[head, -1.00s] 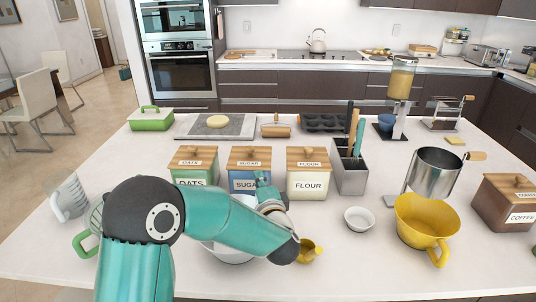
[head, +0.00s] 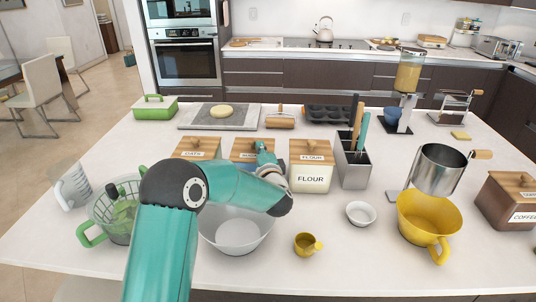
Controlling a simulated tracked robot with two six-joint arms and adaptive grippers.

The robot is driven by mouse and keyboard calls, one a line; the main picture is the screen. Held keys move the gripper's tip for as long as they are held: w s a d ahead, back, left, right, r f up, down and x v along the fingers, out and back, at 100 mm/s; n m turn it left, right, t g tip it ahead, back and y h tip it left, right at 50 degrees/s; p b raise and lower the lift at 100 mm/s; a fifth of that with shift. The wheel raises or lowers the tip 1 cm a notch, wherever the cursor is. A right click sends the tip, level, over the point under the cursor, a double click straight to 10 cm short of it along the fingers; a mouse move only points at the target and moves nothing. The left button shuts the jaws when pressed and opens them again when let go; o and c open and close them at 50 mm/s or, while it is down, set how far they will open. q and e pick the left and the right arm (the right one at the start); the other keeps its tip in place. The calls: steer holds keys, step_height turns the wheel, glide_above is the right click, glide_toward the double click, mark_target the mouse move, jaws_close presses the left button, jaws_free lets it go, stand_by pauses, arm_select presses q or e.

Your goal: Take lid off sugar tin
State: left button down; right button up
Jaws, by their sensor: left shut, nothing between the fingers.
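The sugar tin has a wooden lid (head: 246,145) that sits on it in the middle of the row of tins. Its label is partly covered, and my arm hides most of the tin's front. My left gripper (head: 263,152) is at the front right part of this lid, small and seen from behind. It looks shut with nothing held. Whether it touches the lid I cannot tell. My right gripper is not in view.
The oats tin (head: 197,145) and flour tin (head: 311,178) stand close on either side. A white bowl (head: 238,232) lies under my left arm. A green colander (head: 112,210), yellow cup (head: 305,243), small white bowl (head: 361,213) and utensil holder (head: 353,170) stand around.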

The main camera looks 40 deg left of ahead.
mark_target(247, 149)
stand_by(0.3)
arm_select(q)
steer(key=a, duration=0.5)
steer(key=shift+a+p, duration=0.3)
steer(key=shift+p, duration=0.05)
steer(key=shift+d, duration=0.1)
